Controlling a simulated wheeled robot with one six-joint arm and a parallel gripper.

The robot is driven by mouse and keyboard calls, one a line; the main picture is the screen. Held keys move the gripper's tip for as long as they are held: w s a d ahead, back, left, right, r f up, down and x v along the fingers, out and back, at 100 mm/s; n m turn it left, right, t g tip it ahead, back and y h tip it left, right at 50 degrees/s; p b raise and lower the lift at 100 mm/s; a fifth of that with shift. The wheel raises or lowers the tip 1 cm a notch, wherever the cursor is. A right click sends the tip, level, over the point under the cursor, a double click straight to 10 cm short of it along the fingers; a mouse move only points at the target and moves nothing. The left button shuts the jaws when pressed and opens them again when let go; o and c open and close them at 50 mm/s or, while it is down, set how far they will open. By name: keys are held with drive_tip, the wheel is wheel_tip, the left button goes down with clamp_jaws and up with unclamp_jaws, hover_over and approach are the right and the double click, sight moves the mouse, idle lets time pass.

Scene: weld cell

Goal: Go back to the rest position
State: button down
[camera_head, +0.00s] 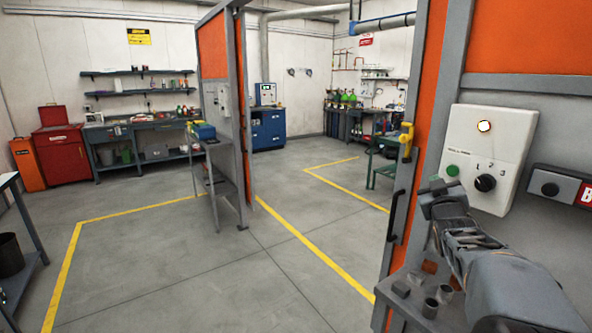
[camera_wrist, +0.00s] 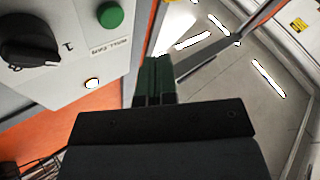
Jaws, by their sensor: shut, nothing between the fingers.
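My gripper (camera_head: 438,187) is at the right in the head view, at the end of my raised grey arm, just left of a white control box (camera_head: 487,155). In the wrist view my gripper (camera_wrist: 155,62) shows dark green fingers lying together, shut and empty. The control box has a green button (camera_head: 453,171), a black rotary knob (camera_head: 485,183) and a lit white lamp (camera_head: 484,126). In the wrist view the green button (camera_wrist: 110,15) and black knob (camera_wrist: 28,38) are left of the fingers, which look apart from the box.
A small grey shelf with metal cups (camera_head: 431,307) lies below my arm. An orange panel with a grey post (camera_head: 427,110) stands close left of the box. A second dark box (camera_head: 558,187) is at the far right. The floor (camera_head: 190,270) with yellow lines is clear.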

drive_tip(key=s+a+f+m+g+y, duration=0.1)
drive_tip(key=s+a+f+m+g, duration=0.1)
drive_tip(key=s+f+g, duration=0.45)
drive_tip(key=s+a+f+m+g+y, duration=0.1)
drive_tip(key=a+f+m+g, duration=0.2)
drive_tip(key=f, duration=0.7)
drive_tip(key=s+a+f+n+g+y+p, duration=0.3)
drive_tip(key=s+a+f+n+g+y, duration=0.1)
drive_tip(key=s+a, duration=1.1)
drive_tip(key=a+g+y, duration=0.1)
drive_tip(key=a+g, duration=0.1)
drive_tip(key=a, duration=0.2)
drive_tip(key=shift+s+f, duration=0.2)
drive_tip(key=shift+s, duration=0.2)
